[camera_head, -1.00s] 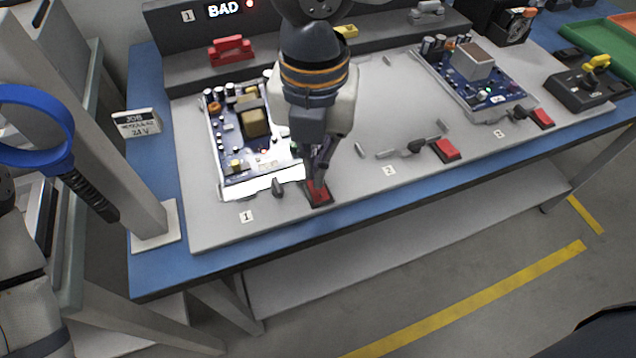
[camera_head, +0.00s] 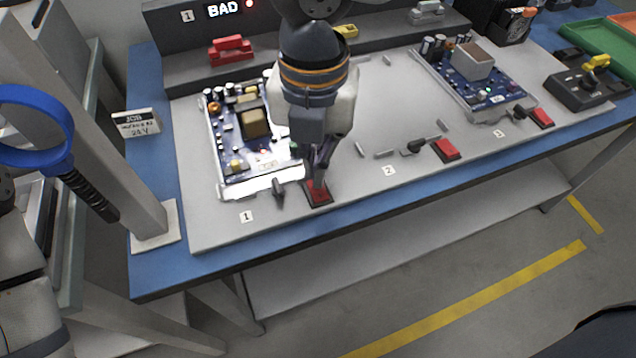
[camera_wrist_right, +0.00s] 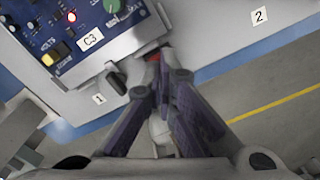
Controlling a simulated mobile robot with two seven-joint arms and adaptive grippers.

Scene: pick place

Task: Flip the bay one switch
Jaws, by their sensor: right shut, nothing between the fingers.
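The bay one switch is a red rocker (camera_head: 318,196) in a dark frame at the front of the grey board, right of the label "1" (camera_head: 247,216). My right gripper (camera_head: 319,174) points down at it, shut and empty, with its fingertips at or just above the switch's back edge. I cannot tell whether they touch. In the right wrist view the shut fingers (camera_wrist_right: 163,72) hide most of the switch, and only a red sliver (camera_wrist_right: 152,57) shows. A black knob (camera_head: 278,187) stands left of the switch. My left gripper is not in view.
A circuit board (camera_head: 230,170) lies behind the switch, left of my right arm. The display (camera_head: 222,10) reads "BAD" beside a red light. A blue-ringed magnifier (camera_head: 38,165) is at the left.

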